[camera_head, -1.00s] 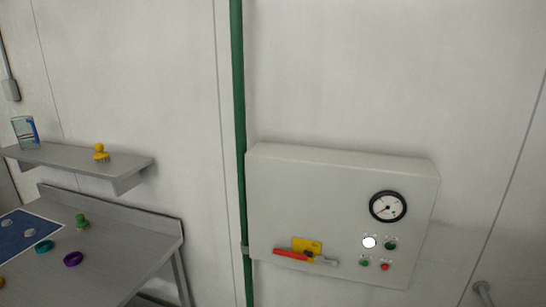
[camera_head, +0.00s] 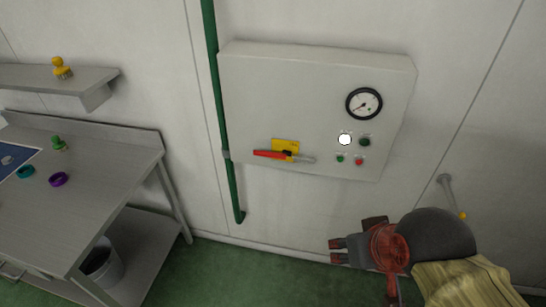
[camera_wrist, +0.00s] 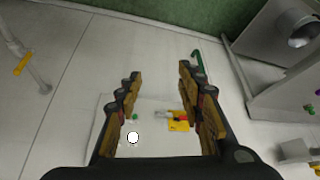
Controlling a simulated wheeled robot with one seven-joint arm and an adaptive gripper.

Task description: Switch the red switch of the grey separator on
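A light grey wall box (camera_head: 245,95) hangs on the wall, upright, in the head view. Low on its front is a red lever switch (camera_head: 268,154) lying nearly level over a yellow plate (camera_head: 286,145), with a grey piece at its right end. In the wrist view the box (camera_wrist: 160,103) is upside down, and the red switch (camera_wrist: 183,117) shows partly behind the right finger. My gripper (camera_head: 336,251) is below and right of the box, apart from it. In the wrist view my gripper (camera_wrist: 158,74) is open, with nothing between its fingers.
The box also carries a gauge (camera_head: 364,104), a lit white lamp (camera_head: 345,139), green buttons and a red button (camera_head: 359,161). A green pipe (camera_head: 215,90) runs beside its left edge. A grey workbench (camera_head: 110,165) stands left. The floor below the box is clear.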

